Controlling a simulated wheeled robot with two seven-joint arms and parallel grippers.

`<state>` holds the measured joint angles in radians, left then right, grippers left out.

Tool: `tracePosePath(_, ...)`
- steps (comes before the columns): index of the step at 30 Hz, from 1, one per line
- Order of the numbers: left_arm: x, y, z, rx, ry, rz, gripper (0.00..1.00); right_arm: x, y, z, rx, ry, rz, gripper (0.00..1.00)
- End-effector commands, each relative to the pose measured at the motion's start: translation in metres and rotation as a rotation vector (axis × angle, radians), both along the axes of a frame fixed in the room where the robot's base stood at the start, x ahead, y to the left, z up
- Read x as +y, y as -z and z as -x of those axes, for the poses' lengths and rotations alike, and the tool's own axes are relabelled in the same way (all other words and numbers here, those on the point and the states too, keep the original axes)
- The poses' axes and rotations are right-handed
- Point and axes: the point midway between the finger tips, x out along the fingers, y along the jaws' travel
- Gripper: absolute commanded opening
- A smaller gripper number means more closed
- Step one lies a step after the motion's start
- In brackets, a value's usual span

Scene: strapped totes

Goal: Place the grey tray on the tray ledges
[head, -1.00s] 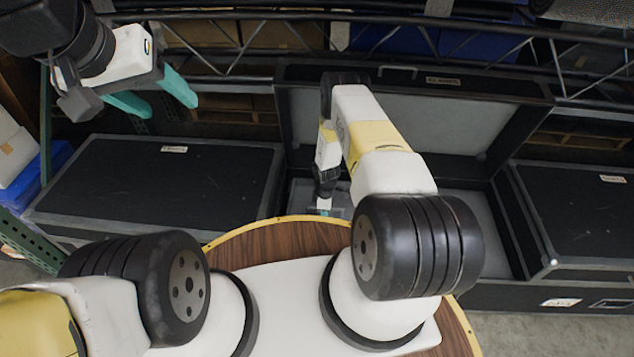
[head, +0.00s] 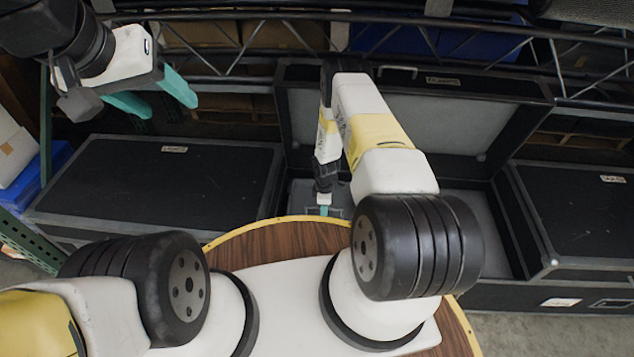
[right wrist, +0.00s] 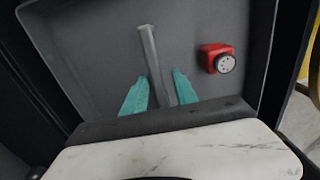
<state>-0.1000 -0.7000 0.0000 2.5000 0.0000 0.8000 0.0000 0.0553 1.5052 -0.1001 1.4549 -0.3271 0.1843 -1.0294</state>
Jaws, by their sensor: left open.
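The grey tray (right wrist: 95,60) fills most of the right wrist view, with a raised rim and a grey bar (right wrist: 150,50) at its middle. My right gripper (right wrist: 160,78) has its teal fingers on either side of this bar; whether they press on it I cannot tell. In the head view my right gripper (head: 324,210) reaches down into the open black case (head: 410,120), and a small part of the tray shows around it. The tray ledges cannot be made out. My left gripper (head: 155,99) is open and empty, high at the left above a closed case.
A red object with a pale round dial (right wrist: 220,60) is in the tray. Closed black cases stand left (head: 150,190) and right (head: 580,210) of the open one. The open case's raised lid is behind my right arm. A metal truss (head: 240,50) crosses the back.

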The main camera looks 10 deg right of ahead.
Motion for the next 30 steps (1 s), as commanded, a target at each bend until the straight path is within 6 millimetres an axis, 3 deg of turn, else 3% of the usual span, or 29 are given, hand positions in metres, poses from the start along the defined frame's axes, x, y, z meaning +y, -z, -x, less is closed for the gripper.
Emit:
tracePosePath(6,0.000,0.000,0.000,0.000,0.000,0.000,0.60,0.000,-0.051,-0.001,-0.002,-0.001,0.001,0.34)
tracePosePath(12,0.000,0.000,0.000,0.000,0.000,0.000,0.60,0.000,-0.082,-0.001,-0.001,0.000,0.000,0.34)
tracePosePath(18,0.000,0.000,0.000,0.000,0.000,0.000,0.60,0.000,-0.092,0.000,0.000,-0.001,0.000,0.34)
tracePosePath(30,0.000,0.000,0.000,0.000,0.000,0.000,0.60,-0.001,-0.092,0.000,0.000,0.000,0.001,0.34)
